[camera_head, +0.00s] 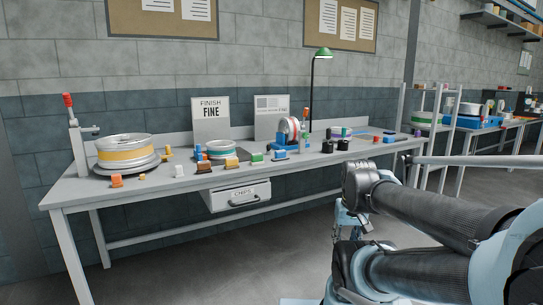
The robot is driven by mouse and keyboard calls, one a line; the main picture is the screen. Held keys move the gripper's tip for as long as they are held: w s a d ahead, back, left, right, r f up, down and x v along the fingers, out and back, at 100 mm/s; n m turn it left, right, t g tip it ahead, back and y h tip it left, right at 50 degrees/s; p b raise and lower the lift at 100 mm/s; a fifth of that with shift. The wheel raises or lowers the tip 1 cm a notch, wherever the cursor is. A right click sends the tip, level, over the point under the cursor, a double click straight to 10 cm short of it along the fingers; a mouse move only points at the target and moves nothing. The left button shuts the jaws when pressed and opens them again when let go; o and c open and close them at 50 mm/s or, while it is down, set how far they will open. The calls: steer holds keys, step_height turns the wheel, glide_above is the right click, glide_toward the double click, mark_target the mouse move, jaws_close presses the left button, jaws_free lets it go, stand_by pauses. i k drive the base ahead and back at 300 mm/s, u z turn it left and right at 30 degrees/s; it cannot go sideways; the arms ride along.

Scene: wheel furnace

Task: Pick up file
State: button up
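No object that I can surely tell as the file shows in the head view; the tools on the workbench (75,193) are too small to make out. My arm fills the lower right, in front of the bench. A small light-blue jointed part (349,219) hangs below the arm's elbow and may be my gripper. Its fingers are not clear, and it is apart from the bench items.
A wheel with a yellow band (122,154) stands at the bench's left, beside a red-handled post (69,101). Coloured blocks line the front edge. A green lamp (323,53) stands at the back. A chips drawer (240,195) hangs below. The floor in front is clear.

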mark_target(281, 155)
steer(key=u, duration=0.15)
steer(key=i, duration=0.95)
steer(key=z, duration=0.25)
